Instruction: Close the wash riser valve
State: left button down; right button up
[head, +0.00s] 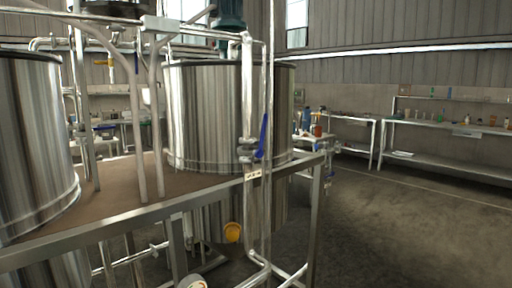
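A blue lever handle (263,135) stands nearly upright, roughly in line with the vertical steel riser pipe (247,85) in front of the middle tank. The metal valve body (248,152) sits at the handle's lower left. A small pale label (252,175) is below it on the frame rail; its writing is too small to read, so I cannot confirm which valve this is. Neither of my grippers is in view.
Large steel tanks (205,110) (30,140) stand on a raised metal frame (150,212). A yellow-handled valve (104,63) is at the upper left, and an orange round part (232,232) is below the rail. Benches (450,130) line the back; the floor (400,220) at right is clear.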

aim_at(263, 133)
jog(key=u, duration=0.75)
jog(key=k, duration=0.2)
jog(key=z, duration=1.9)
jog(key=i, duration=0.75)
jog(key=u, duration=0.1)
